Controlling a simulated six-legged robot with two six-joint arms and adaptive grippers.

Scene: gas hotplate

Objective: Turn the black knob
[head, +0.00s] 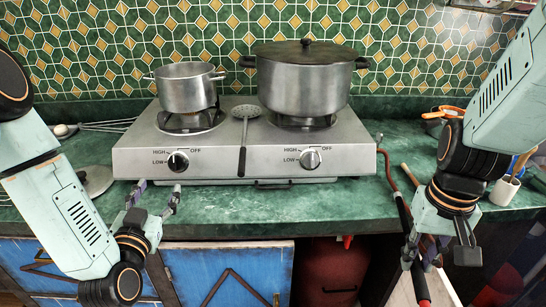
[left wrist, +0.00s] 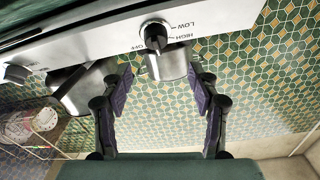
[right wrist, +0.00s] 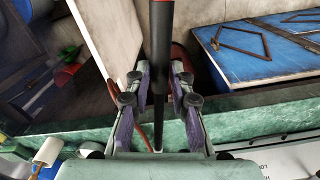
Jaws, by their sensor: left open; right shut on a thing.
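The black knob (head: 178,161) is on the left of the stove's front panel, between HIGH, LOW and OFF marks. It also shows in the left wrist view (left wrist: 156,36). My left gripper (head: 157,190) is open and empty just in front of and below it, with a gap between. In the left wrist view, the knob lies beyond the two spread fingertips (left wrist: 163,80). My right gripper (head: 420,255) points down at the counter's front edge. It is shut on a black and red rod (head: 403,215), seen between its fingers in the right wrist view (right wrist: 161,50).
A silver knob (head: 310,158) is on the panel's right. A cup (head: 504,190) stands at right. Counter before the stove is clear.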

